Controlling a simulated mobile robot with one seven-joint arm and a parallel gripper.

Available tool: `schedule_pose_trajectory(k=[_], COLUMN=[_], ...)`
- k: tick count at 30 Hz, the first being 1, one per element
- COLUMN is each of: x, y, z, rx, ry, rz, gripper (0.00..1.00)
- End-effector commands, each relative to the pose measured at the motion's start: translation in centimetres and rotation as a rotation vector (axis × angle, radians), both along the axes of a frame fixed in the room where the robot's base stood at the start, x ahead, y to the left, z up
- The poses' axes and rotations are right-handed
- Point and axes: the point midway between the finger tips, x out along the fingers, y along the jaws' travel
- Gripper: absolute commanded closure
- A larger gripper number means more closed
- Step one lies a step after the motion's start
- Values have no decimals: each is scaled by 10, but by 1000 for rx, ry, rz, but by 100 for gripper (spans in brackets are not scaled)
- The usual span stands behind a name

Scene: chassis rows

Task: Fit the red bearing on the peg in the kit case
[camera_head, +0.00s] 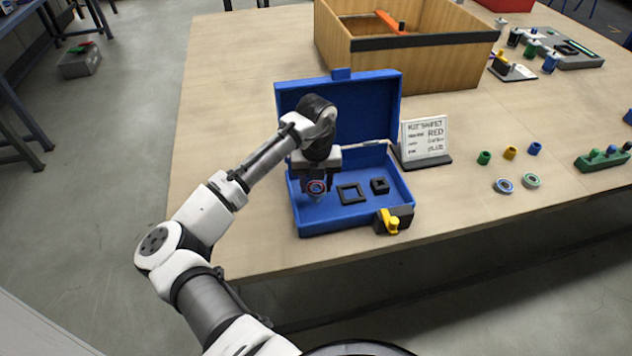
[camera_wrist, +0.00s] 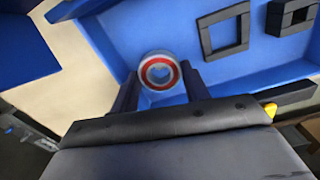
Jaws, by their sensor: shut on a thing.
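The blue kit case (camera_head: 341,221) stands open on the table with its lid (camera_head: 375,90) raised at the back. My gripper (camera_head: 316,190) points down over the left part of the case. It is shut on the red bearing (camera_head: 316,186), a ring with a red band and a pale metal rim. In the wrist view, the red bearing (camera_wrist: 145,73) sits between the two dark fingers, with blue showing through its hole. The peg cannot be made out; the bearing and fingers cover that area. I cannot tell whether the bearing touches the case floor.
In the case, a black square frame (camera_head: 351,194) and a small black square block (camera_head: 380,186) lie right of my gripper. A black block with a yellow part (camera_head: 391,222) is at the front right corner. A kit sheet (camera_head: 425,138) and wooden box (camera_head: 440,75) stand nearby.

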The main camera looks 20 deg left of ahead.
Motion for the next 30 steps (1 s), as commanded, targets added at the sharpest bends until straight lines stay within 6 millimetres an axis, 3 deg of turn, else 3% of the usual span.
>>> schedule_pose_trajectory(k=[17, 30], x=[0, 0], y=[0, 0], z=[0, -11], rx=[0, 0], ry=[0, 0], rz=[0, 1], gripper=[79, 79])
